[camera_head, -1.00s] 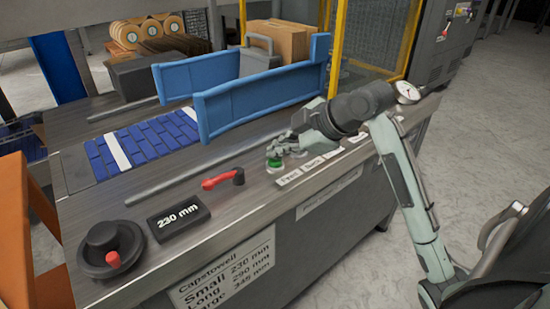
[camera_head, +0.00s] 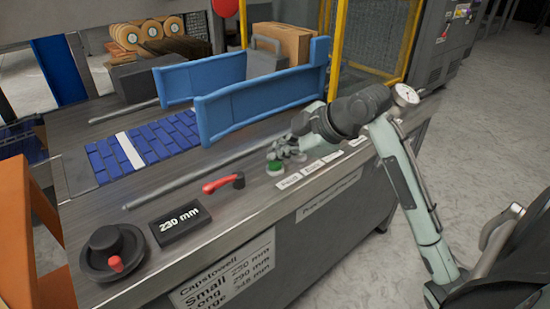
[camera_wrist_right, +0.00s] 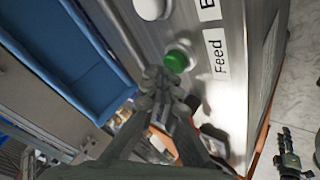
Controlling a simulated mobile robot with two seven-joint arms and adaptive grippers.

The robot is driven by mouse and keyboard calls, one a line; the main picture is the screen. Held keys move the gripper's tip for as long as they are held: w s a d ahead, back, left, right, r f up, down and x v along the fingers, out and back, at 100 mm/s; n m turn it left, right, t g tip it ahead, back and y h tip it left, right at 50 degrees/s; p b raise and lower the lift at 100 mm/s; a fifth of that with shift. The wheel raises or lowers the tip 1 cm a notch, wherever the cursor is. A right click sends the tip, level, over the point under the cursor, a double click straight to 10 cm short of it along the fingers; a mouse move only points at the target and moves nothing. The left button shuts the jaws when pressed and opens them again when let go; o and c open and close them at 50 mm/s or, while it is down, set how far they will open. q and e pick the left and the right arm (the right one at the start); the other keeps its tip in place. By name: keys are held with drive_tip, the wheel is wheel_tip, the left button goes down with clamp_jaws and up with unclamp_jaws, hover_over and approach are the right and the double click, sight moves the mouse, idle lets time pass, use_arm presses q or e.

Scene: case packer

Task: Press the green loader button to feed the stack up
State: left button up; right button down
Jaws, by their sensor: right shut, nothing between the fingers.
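The green button (camera_head: 275,168) sits on the near edge of the metal machine top, at the left end of a row of labelled buttons. In the right wrist view the green button (camera_wrist_right: 177,61) stands beside the label "Feed" (camera_wrist_right: 217,54). My right gripper (camera_head: 277,155) is shut and empty, its fingertips just above and behind the button. In the right wrist view the fingertips (camera_wrist_right: 160,74) are close to the button's lower left side. I cannot tell whether they touch it. My left gripper is not in view.
A red-handled lever (camera_head: 222,183), a 230 mm display (camera_head: 180,219) and a black handwheel (camera_head: 113,250) stand left of the button. Blue guide plates (camera_head: 262,95) rise behind it. A white round button (camera_wrist_right: 150,8) is near the green one. A yellow guard frame (camera_head: 335,50) stands behind.

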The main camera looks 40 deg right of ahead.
sight(278, 164)
drive_tip(key=shift+r+p, duration=0.3)
drive_tip(key=shift+r, duration=0.2)
wheel_tip(278, 164, up, 3)
drive_tip(key=p, duration=0.3)
drive_tip(key=shift+f, duration=0.15)
drive_tip(key=shift+r, duration=1.15)
